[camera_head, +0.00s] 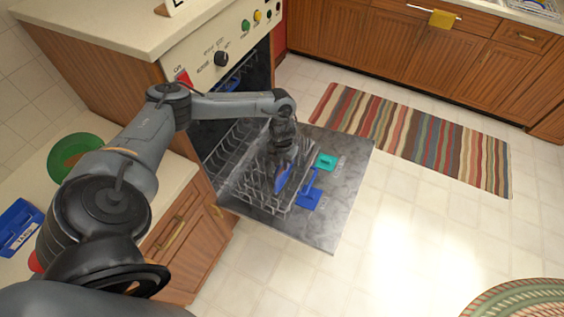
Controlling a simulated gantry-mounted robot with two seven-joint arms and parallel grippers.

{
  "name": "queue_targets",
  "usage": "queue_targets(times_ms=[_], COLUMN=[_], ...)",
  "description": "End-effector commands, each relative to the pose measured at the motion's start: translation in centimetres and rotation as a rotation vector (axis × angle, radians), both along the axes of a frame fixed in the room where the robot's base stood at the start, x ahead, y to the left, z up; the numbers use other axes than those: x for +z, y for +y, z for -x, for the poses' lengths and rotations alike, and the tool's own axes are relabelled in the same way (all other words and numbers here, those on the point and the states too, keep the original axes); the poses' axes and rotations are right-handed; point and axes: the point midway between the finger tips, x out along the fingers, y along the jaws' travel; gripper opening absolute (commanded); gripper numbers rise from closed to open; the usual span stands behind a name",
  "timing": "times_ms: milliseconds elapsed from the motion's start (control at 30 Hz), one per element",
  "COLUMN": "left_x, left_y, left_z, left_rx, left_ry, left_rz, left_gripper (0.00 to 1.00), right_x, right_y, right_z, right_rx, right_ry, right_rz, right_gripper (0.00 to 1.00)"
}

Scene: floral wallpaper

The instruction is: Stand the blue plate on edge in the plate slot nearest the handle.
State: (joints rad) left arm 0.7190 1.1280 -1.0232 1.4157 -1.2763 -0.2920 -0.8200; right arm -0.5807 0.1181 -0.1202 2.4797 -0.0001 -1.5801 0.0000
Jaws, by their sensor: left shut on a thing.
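My left gripper (279,165) reaches down over the wire rack (245,187) of the open dishwasher. It is shut on the blue plate (283,179), which stands steeply on edge at the rack's right part. The arm and gripper hide part of the plate and the slots behind it. I cannot tell whether the plate's lower edge sits in a slot. A blue handle-like piece (311,190) is just right of the plate, at the rack's outer side. My right gripper is not in view.
The lowered dishwasher door (340,185) lies under the rack, with a teal piece (326,161) on it. The counter (165,215) at left holds a green plate (75,155) and a blue box (18,225).

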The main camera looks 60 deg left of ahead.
Motion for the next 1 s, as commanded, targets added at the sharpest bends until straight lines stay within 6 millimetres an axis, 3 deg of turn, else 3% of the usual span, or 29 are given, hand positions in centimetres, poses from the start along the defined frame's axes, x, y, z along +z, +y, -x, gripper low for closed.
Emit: queue_targets(times_ms=[600, 1000], left_x=[-5.3, -7.9], left_y=[0.0, 0.0], left_z=[0.0, 0.0], left_rx=[0.001, 0.001], left_ry=[-0.001, -0.001], left_rz=[0.001, 0.001], left_gripper=[0.0, 0.0], right_x=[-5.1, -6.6], right_y=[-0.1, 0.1], right_z=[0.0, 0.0], right_rx=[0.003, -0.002], right_ry=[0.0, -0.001], right_rz=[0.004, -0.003], right_gripper=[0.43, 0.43])
